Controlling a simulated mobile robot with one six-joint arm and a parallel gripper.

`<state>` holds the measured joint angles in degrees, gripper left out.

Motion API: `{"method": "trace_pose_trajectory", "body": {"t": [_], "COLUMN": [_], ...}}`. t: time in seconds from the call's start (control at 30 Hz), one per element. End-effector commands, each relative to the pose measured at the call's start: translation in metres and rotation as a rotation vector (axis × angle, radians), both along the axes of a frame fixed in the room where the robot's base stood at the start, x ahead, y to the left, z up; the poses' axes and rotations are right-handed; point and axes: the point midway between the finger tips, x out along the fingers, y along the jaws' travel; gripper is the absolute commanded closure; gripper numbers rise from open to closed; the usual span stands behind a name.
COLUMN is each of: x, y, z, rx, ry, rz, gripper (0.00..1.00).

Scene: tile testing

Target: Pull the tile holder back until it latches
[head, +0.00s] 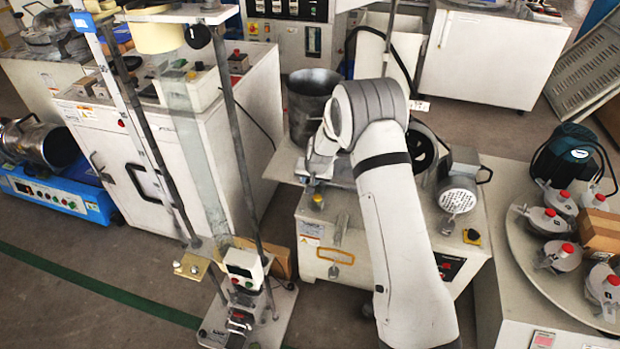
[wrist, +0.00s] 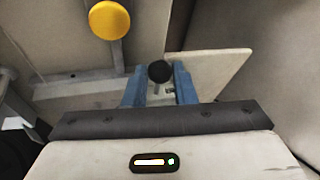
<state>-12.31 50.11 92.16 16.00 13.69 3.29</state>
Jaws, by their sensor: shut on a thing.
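In the wrist view, the two blue fingers of my gripper (wrist: 159,84) stand on either side of a black round-ended knob (wrist: 159,71) and are shut on it. A pale flat plate (wrist: 217,68) extends to the right behind the fingers. I cannot tell for sure which part is the tile holder.
A yellow knob (wrist: 109,20) on a grey stem is up and left of the fingers in the wrist view. A metal pot (head: 312,92) stands behind my arm. A rod stand (head: 243,290) is at left; a round table (head: 530,240) with several red-capped pieces is at right.

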Motion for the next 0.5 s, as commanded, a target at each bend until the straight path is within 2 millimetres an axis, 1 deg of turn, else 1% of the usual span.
{"method": "trace_pose_trajectory", "body": {"t": [0.03,0.07,0.1,0.3,0.5], "x": [0.0030,0.0032,0.0032,0.0030,0.0026], "y": [0.0025,0.0020,0.0012,-0.0031,-0.0052], "z": [0.0032,0.0033,0.0032,0.0020,0.0014], "rx": [0.003,0.003,0.003,0.002,0.002], "ry": [-0.010,-0.010,-0.010,-0.006,-0.004], "rz": [0.000,-0.001,-0.003,-0.008,-0.011], "gripper": [1.00,0.74,0.71,0.55,0.55]}}
